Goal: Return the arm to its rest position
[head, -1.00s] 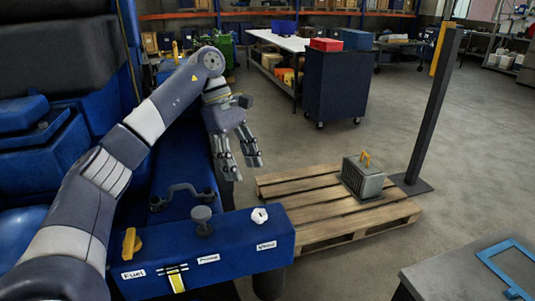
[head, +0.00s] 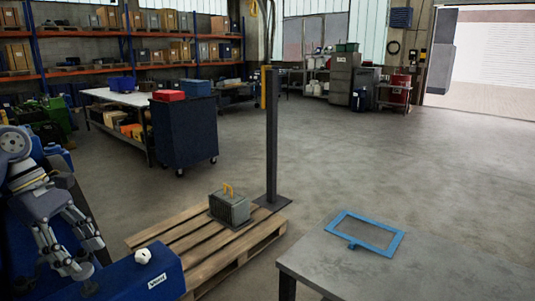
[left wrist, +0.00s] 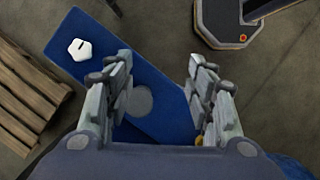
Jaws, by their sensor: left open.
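My left gripper (head: 88,258) is at the lower left of the head view, fingers pointing down and apart, with nothing between them. Most of its arm is cut off by the left picture edge. The left wrist view shows the same open fingers (left wrist: 157,62) over the blue console (left wrist: 100,30). A grey round knob (left wrist: 138,102) shows between the fingers, with no visible grip on it. A white knob (left wrist: 83,49) lies left of the fingers; in the head view this white knob (head: 143,256) sits right of the gripper. My right gripper is not in view.
A wooden pallet (head: 160,236) carries a grey crate-like part (head: 231,209) with a yellow handle. A dark post (head: 271,140) stands behind it. A grey table (head: 400,272) with a blue frame (head: 365,233) is at front right. Open floor lies beyond.

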